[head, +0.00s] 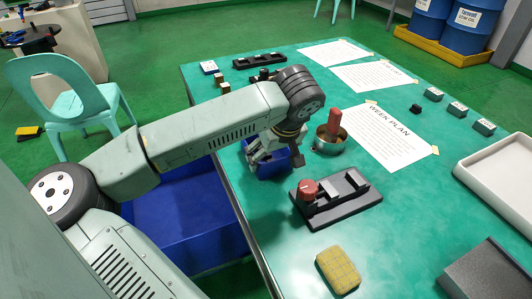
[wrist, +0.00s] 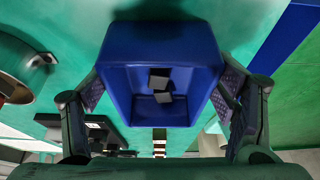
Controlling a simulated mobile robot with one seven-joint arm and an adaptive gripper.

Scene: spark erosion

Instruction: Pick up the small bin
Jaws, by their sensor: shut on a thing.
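The small bin is a blue open-topped box. In the wrist view the bin (wrist: 124,80) fills the middle, with two small grey pieces (wrist: 160,85) inside. My gripper (wrist: 160,92) has one finger pad against each side of it. In the head view the bin (head: 274,168) is at the left edge of the green table, under my gripper (head: 266,150), which partly hides it. I cannot tell whether the bin rests on the table or is slightly above it.
A black fixture with a red knob (head: 342,200) stands close to the right of the bin. A metal bowl (head: 328,145) with a red-handled tool is behind it. A yellow sponge (head: 338,270) lies in front. A large blue crate (head: 180,215) is below the table's left edge.

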